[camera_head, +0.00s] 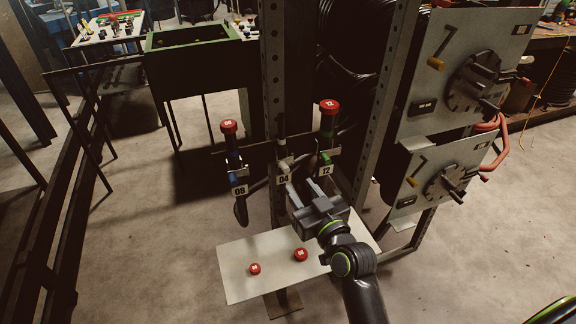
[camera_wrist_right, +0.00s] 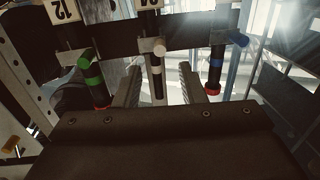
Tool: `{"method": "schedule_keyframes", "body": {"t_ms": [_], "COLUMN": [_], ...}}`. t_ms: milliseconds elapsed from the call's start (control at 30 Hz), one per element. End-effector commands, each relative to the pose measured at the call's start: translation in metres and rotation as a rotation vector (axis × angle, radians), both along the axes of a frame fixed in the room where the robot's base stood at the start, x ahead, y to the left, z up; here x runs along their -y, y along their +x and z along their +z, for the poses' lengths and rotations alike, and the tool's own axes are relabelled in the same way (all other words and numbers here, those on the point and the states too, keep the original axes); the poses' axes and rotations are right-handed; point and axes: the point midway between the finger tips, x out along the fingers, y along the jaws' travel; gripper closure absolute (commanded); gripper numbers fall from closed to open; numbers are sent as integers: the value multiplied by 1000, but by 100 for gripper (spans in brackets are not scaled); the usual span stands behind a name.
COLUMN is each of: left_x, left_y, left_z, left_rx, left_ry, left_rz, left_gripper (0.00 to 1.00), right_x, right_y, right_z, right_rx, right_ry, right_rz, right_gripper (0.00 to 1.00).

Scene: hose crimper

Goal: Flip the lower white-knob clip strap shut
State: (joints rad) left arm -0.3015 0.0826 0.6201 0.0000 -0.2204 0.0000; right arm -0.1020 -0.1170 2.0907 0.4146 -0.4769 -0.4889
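The white knob (camera_head: 284,163) is at the middle hose position, just above the tag marked 04 (camera_head: 284,180). In the right wrist view the white knob (camera_wrist_right: 158,47) stands out in front of the dark crossbar, and a dark hose with a pale band (camera_wrist_right: 157,86) hangs below it. I cannot tell how its strap sits. My right gripper (camera_head: 303,187) is open and empty, its fingertips near the 04 tag. In the right wrist view its two fingers (camera_wrist_right: 160,72) stand either side of the middle hose, with the knob beyond their tips. My left gripper is not in view.
A green knob (camera_wrist_right: 85,55) and a blue knob (camera_wrist_right: 238,38) flank the middle position. Red-capped hoses stand left (camera_head: 229,128) and right (camera_head: 329,108). A pale board (camera_head: 232,258) below holds two red caps. A steel post (camera_head: 275,75) rises behind; crimper panels (camera_head: 470,65) are at right.

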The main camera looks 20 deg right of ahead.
Motion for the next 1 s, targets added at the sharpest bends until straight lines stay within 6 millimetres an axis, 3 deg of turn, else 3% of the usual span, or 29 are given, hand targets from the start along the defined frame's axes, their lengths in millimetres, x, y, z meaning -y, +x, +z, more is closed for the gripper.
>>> {"method": "schedule_keyframes", "body": {"t_ms": [200,433,900,1000], "left_x": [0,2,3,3], "left_y": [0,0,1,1], "left_z": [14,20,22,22], "left_rx": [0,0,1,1], "left_ry": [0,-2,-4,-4], "left_rz": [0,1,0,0], "left_gripper": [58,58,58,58], "right_x": [-6,-10,-11,-11], "right_y": [37,65,75,75], "right_z": [3,1,0,0], "right_rx": [0,-1,0,0], "right_ry": [-3,-2,-1,-1], "right_rz": [1,1,0,0], "right_gripper": [63,63,63,75]}}
